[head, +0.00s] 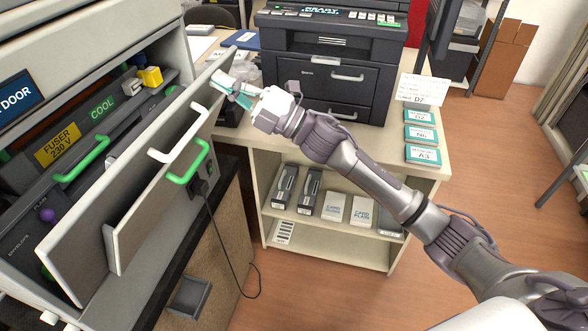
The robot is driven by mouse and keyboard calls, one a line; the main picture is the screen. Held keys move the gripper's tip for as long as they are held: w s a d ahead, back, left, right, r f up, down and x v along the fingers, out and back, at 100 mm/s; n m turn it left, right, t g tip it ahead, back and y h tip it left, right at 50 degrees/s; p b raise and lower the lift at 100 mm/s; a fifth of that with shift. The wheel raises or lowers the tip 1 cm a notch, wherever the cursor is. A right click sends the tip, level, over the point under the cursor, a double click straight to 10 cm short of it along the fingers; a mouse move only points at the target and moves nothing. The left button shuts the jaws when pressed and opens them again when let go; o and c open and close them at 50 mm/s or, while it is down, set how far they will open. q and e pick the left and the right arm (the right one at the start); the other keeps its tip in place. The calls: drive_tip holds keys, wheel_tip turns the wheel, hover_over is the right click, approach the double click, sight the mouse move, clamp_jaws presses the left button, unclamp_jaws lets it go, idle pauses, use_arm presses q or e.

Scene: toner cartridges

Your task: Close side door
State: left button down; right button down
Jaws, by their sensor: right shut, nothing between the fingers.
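The side door (75,235) is a dark panel with a pale rim on the large grey machine at the left. It stands open, away from the machine's interior, and a white handle (184,138) is on it. My right gripper (233,90) has teal fingertips. It is shut and empty at the door's far upper end, close to the edge; I cannot tell whether it touches. Inside the machine, a yellow "FUSER 230 V" label (58,144) and a green handle (82,160) show. My left gripper is not in view.
A second panel with a green handle (190,165) sits beside the door. A black printer (335,80) stands on a shelf unit (330,248) holding several boxes. A black cable (225,240) hangs below the door. Wooden floor (320,300) is clear in front.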

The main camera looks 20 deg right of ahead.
drive_tip(key=w+a+r+g+h+p, duration=0.2)
drive_tip(key=w+a+p, duration=0.4)
drive_tip(key=a+p, duration=0.4)
wheel_tip(320, 180, up, 2)
drive_tip(key=h+p, duration=0.1)
drive_tip(key=p, duration=0.2)
drive_tip(key=shift+w+r+p, duration=0.2)
drive_tip(key=shift+w+p, duration=0.1)
drive_tip(key=shift+w, duration=0.1)
drive_tip(key=shift+r, duration=0.2)
